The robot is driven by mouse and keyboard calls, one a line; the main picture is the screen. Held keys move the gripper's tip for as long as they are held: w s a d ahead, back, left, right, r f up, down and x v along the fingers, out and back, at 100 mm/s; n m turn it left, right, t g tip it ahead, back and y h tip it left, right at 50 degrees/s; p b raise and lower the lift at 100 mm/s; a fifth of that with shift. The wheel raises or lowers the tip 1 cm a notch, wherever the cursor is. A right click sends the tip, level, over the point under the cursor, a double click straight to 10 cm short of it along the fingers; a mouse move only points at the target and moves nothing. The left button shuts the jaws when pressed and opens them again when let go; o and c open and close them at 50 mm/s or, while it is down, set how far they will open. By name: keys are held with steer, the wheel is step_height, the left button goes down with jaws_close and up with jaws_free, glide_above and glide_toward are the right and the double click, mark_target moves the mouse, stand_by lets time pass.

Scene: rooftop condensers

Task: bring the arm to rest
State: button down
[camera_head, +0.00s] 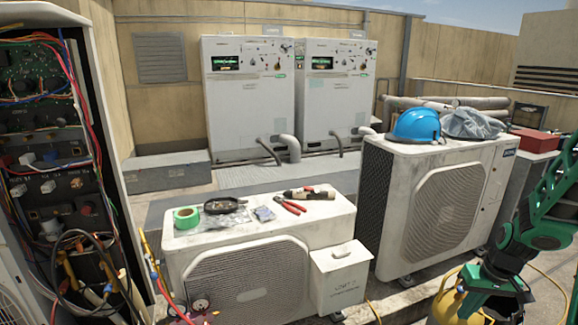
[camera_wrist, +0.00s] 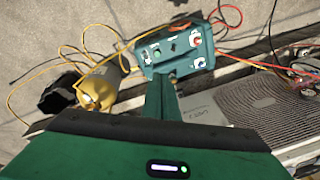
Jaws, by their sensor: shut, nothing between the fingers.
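My arm (camera_head: 545,215), green and black, comes in at the right edge of the head view and bends down. In the wrist view my gripper (camera_wrist: 161,88) shows as a narrow green shape reaching up from the wide green body. It is shut and empty. Beyond its tip lies a teal box with knobs (camera_wrist: 180,46); I cannot tell the gap between them.
The yellow cylinder (camera_head: 442,302) stands close by, also in the wrist view (camera_wrist: 103,86), with yellow hoses around it. The large condenser (camera_head: 438,215) carries a blue helmet (camera_head: 417,125). The low condenser (camera_head: 250,275) carries pliers (camera_head: 290,206) and green tape (camera_head: 186,217). An open wiring cabinet (camera_head: 108,150) stands left.

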steer(key=s+a+r+m, duration=0.2)
steer(key=s+r, duration=0.6)
steer(key=s, duration=0.4)
steer(key=s+a+r+m+g+h, duration=0.1)
steer(key=s+a+r, duration=0.3)
steer(key=s+r, duration=0.5)
steer(key=s+m, duration=0.1)
steer(key=s, duration=0.2)
steer(key=shift+s+a+r+m+g, duration=0.2)
steer(key=shift+s+r+m+g, duration=0.1)
steer(key=shift+m, duration=0.1)
steer(key=shift+w, duration=0.1)
